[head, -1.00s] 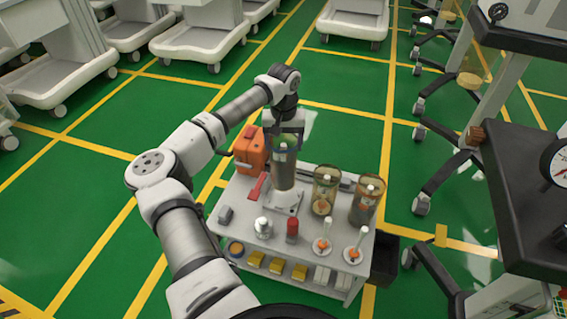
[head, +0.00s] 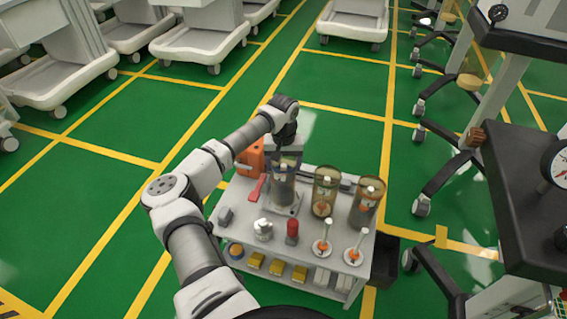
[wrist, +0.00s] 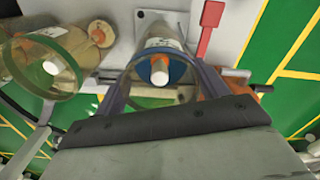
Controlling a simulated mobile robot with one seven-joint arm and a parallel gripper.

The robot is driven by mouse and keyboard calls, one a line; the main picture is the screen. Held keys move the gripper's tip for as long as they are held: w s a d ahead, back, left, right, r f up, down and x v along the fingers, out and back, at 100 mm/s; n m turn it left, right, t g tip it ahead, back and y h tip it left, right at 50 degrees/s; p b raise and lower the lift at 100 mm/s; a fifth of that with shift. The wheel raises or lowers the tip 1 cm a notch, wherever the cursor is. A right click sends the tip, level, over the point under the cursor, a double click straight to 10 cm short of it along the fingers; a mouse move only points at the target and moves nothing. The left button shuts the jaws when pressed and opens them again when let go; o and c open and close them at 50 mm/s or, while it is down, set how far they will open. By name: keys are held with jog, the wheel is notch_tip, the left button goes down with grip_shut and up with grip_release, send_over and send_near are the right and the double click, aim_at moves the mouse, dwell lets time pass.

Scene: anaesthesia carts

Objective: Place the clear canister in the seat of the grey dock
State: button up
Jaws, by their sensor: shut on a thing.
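My gripper (head: 285,160) is shut on the clear canister (head: 283,188), one finger on each side, over the back middle of the cart top. In the wrist view the canister (wrist: 158,45) stands between the fingers, its blue inside and orange-and-white port showing. The canister looks about upright. The pale grey dock (head: 287,210) is directly below and around its lower end. The canister and my gripper hide most of the seat, so I cannot tell whether the canister's bottom touches it.
Two amber canisters (head: 325,193) (head: 367,203) stand close to the right. An orange box (head: 251,157) and a red handle (head: 257,187) are on the left. A white bottle (head: 263,229), a red-capped bottle (head: 292,231) and two orange-based white sticks (head: 322,248) (head: 355,256) stand in front.

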jog(key=o, duration=1.5)
notch_tip(320, 180, up, 12)
jog(key=shift+r, duration=0.15)
